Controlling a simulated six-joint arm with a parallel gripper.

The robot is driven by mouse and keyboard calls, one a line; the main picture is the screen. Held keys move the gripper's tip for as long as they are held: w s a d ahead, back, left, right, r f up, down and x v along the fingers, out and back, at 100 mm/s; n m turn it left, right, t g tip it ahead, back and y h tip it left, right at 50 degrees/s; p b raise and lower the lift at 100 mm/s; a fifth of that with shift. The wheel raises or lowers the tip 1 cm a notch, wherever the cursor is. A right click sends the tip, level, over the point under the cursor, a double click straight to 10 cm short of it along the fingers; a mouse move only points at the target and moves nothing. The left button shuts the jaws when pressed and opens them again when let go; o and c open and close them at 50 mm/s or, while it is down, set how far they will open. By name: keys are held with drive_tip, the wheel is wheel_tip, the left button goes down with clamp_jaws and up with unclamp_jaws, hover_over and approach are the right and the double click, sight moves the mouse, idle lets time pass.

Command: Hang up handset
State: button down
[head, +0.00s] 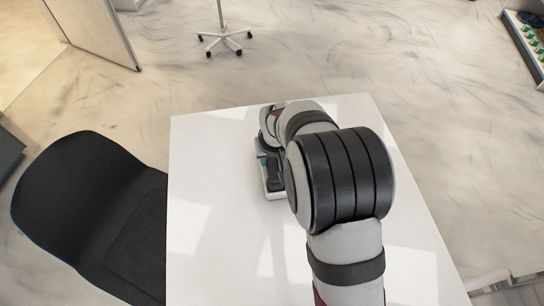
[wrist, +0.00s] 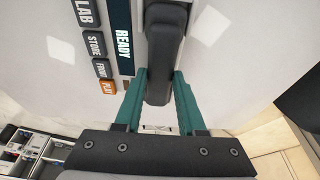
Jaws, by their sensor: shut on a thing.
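The dark handset (wrist: 167,35) is between the two teal fingers of my gripper (wrist: 160,76) in the wrist view. The fingers are shut on it from both sides. The phone base (wrist: 124,20) lies just left of the handset, with a dark screen reading READY and a column of labelled keys. In the head view the phone base (head: 276,196) is partly hidden by my arm, and the dark handset (head: 274,174) shows over it. I cannot tell whether the handset touches the base or is held just above it.
The white table (head: 215,220) is otherwise clear around the phone. A black chair (head: 80,190) stands at its left side. A wheeled stand (head: 224,40) is on the floor beyond the table. A tray with green items (head: 530,35) is far right.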

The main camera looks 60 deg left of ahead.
drive_tip(key=shift+c, duration=0.9)
unclamp_jaws()
drive_tip(key=shift+r, duration=3.5)
